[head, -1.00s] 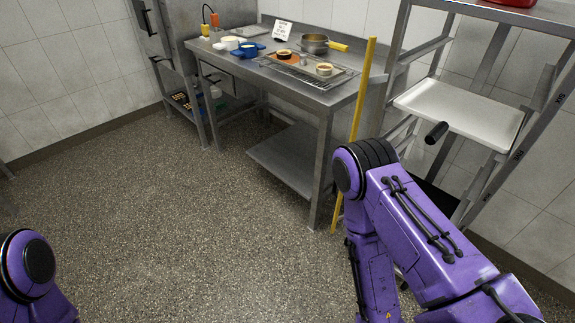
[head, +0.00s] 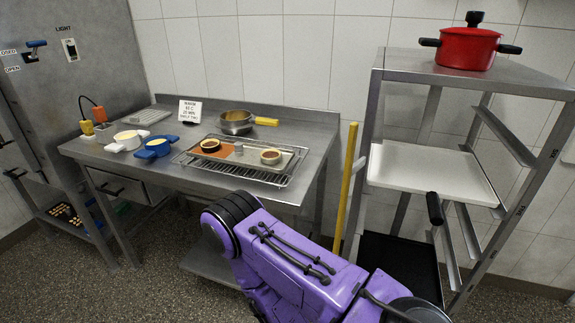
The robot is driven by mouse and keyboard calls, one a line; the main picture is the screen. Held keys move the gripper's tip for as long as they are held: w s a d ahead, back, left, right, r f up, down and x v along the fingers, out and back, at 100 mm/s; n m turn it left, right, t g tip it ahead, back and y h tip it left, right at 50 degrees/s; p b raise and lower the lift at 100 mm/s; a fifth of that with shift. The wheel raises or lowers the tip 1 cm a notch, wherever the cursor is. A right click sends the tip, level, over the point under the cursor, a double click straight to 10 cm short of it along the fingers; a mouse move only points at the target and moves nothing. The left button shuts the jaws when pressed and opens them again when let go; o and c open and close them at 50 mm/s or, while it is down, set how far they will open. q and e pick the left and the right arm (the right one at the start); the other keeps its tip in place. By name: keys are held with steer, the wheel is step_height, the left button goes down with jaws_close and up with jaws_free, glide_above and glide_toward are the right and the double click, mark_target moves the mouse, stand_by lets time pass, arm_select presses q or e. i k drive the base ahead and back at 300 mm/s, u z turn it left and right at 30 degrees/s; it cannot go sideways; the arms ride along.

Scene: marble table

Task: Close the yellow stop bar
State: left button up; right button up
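The yellow stop bar (head: 349,180) is a long thin yellow bar in the head view. It stands nearly upright, slightly tilted, along the left side of the metal rack (head: 372,112). Its lower end is hidden behind my purple arm. That arm crosses the lower middle of the view, in front of the table and rack. Neither of my grippers shows, and my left arm is out of view. I cannot tell from this view how the bar is fixed to the rack.
The rack holds a white tray (head: 425,172), with a black handle (head: 435,208) at its front, and a red pot (head: 466,46) on top. A steel table (head: 300,130) with pans, bowls and a wire rack stands left. A cabinet with a blue-handled lever (head: 35,46) stands far left.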

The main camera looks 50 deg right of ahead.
mark_target(350, 169)
steer(key=i, duration=1.95)
steer(key=z, duration=3.85)
steer(key=k, duration=0.45)
steer(key=z, duration=0.05)
